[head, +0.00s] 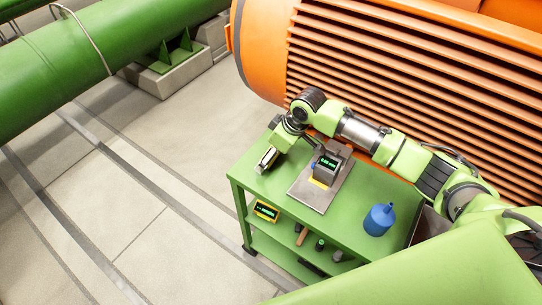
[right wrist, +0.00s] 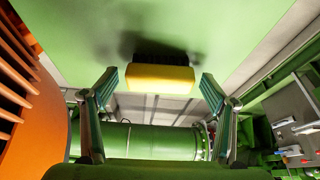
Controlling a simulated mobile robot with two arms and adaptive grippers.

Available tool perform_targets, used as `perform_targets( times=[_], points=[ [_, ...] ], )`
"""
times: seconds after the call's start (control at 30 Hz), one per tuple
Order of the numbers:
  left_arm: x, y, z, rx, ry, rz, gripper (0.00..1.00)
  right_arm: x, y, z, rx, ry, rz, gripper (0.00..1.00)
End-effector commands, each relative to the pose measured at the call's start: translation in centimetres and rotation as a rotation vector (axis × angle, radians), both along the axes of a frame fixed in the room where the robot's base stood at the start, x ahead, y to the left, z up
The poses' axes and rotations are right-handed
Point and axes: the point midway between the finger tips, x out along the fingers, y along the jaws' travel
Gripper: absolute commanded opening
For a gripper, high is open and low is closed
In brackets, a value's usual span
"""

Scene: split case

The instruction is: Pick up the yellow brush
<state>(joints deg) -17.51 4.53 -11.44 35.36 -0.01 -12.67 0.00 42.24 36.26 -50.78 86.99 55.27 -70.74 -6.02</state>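The yellow brush (right wrist: 160,78), a yellow block with dark bristles, shows in the right wrist view at the green cart top. My right gripper (right wrist: 159,88) is open, with one finger on each side of the brush and a gap at both ends. The brush cannot be made out there. My left gripper is not in view.
A metal plate (head: 312,198) with a grey display device (head: 327,164) lies beside the gripper. A blue bottle (head: 379,219) stands at the cart's right. A yellow meter (head: 265,211) sits on a lower shelf. A large orange finned machine (head: 400,70) is behind the cart.

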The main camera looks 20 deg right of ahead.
Motion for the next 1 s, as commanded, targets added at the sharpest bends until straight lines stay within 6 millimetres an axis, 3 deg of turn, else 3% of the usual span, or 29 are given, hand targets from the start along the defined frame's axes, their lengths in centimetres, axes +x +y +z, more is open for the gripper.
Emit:
perform_targets(
  times=[0.03, 0.17, 0.67, 0.83, 1.0],
  points=[
    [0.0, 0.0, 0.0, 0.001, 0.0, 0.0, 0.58, 0.0, 0.0, 0.0, 0.0, 0.0, 0.0, 0.68],
    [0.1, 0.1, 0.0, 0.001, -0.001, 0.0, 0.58, 0.0, 0.0, 0.0, 0.0, 0.0, 0.0, 0.37],
    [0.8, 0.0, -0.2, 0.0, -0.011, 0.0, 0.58, 0.1, 0.0, 1.0, 0.001, -0.002, 0.0, 0.37],
    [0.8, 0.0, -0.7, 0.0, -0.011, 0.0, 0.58, -0.1, 0.1, 3.5, 0.002, -0.002, 0.001, 0.37],
    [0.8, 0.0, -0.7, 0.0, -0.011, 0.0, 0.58, -2.9, 0.4, 6.8, 0.001, -0.006, 0.003, 0.37]
  ],
)
